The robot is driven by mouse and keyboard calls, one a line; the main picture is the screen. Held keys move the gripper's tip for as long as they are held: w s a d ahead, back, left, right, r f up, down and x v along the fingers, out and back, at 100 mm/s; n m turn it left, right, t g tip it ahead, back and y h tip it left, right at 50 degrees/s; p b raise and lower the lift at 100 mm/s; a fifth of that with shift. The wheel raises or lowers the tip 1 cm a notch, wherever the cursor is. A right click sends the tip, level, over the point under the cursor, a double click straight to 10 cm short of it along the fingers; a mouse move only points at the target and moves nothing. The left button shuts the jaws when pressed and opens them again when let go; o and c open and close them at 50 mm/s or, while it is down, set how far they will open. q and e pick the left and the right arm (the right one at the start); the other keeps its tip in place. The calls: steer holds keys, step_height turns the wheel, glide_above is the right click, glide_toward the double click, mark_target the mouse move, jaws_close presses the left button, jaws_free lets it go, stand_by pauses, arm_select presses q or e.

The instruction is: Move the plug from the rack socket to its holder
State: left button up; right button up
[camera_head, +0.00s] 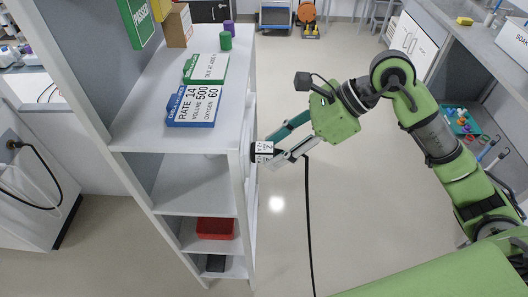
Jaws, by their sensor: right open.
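A small black and white plug (263,149) with dark markings sits at the right side of the white rack (246,185), beside its upright. A black cable (308,220) hangs to the floor right of it, its upper end partly hidden by my gripper. My right gripper (273,151) is open, one finger above and one below the plug. I cannot tell whether the fingers touch it. The socket is hidden behind the plug. I cannot make out the plug's holder. My left gripper is not in view.
The rack's top bears a blue sign (194,107), a green sign (206,69), purple and green cylinders and a cardboard box (178,26). A red bin (215,229) sits on a lower shelf. A counter (470,42) stands at right. The floor between is mostly clear.

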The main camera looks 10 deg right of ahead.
steer(key=shift+b, duration=0.35)
stand_by(0.3)
jaws_close()
